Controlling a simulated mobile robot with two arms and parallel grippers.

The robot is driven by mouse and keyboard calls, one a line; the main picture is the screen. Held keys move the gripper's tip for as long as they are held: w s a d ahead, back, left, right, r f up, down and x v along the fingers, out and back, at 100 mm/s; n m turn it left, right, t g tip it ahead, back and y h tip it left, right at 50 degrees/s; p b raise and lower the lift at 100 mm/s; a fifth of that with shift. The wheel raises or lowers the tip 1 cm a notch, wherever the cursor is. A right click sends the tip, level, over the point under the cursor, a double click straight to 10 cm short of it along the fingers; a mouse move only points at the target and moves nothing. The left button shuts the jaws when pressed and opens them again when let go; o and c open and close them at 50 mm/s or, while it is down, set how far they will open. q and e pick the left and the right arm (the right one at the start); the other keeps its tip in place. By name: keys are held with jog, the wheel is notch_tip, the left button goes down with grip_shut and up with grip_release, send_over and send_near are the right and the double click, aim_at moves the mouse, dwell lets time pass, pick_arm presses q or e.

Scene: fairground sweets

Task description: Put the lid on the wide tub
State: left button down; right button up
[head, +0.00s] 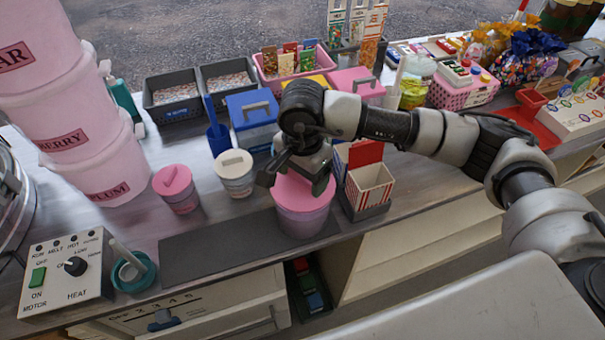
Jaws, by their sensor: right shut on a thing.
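My left gripper is not in view.
Two smaller lidded tubs, one pink (177,190) and one white (235,174), stand to the left. A striped popcorn box (369,186) stands close on the right. A control box (65,270) is at front left.

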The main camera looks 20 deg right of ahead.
dwell(0.4)
jog(key=o, duration=0.8)
jog(key=shift+r, duration=0.1)
jog(key=shift+r+p, duration=1.3)
jog(key=shift+r, duration=2.15)
grip_shut()
